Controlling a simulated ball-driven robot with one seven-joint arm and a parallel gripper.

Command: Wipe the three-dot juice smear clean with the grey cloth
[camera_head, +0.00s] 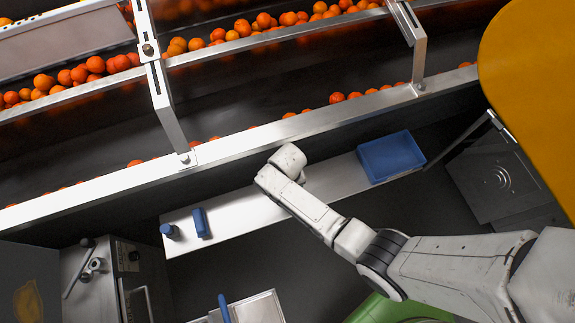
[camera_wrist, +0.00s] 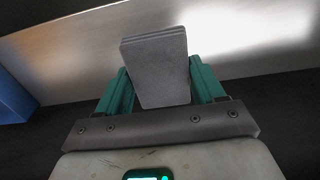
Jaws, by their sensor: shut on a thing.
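In the wrist view, my gripper (camera_wrist: 160,88) is shut on the grey cloth (camera_wrist: 158,62), a folded block held between the green fingers. The cloth's far end lies over the bright metal shelf; I cannot tell whether it touches the surface. In the head view, my arm's end is over the middle of the metal shelf (camera_head: 240,208), and its wrist hides the gripper and the cloth. No three-dot juice smear can be made out in either view.
A blue tray (camera_head: 391,157) sits at the shelf's right end. A blue block (camera_head: 202,222) and a small blue round item (camera_head: 169,230) stand at its left end. A metal rail (camera_head: 255,139) and conveyor with oranges run behind. The shelf between the block and my arm looks clear.

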